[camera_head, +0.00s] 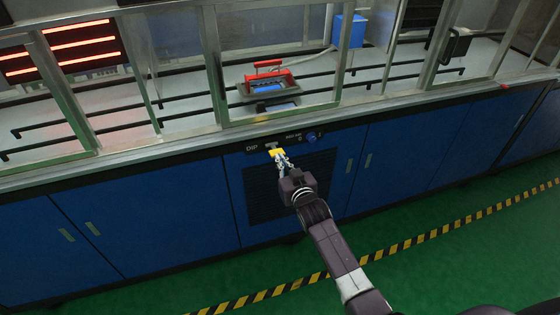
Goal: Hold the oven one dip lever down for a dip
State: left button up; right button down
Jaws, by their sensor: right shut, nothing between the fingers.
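The dip lever, a small yellow handle (275,152), sits on the dark control strip (258,145) beside the white "DIP" label. My right gripper (280,157) is at the lever, its fingers shut with nothing between them. The fingertips overlap the lever in this view; I cannot tell whether they touch it or how far down it is. My left gripper is not in view.
Above the strip, behind a glass pane, a grey tray (300,91) holds a red-handled rack (268,68) and a blue piece. A blue knob (311,138) is right of the lever. Blue cabinet doors (405,150) line the front. Striped tape (440,232) crosses the green floor.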

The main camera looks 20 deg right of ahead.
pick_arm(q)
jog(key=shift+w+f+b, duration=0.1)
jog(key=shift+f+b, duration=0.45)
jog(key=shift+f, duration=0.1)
pick_arm(e)
jog(key=s+f, duration=0.1)
jog(key=s, duration=0.8)
jog(key=shift+s+d+f, duration=0.25)
jog(key=shift+f, duration=0.05)
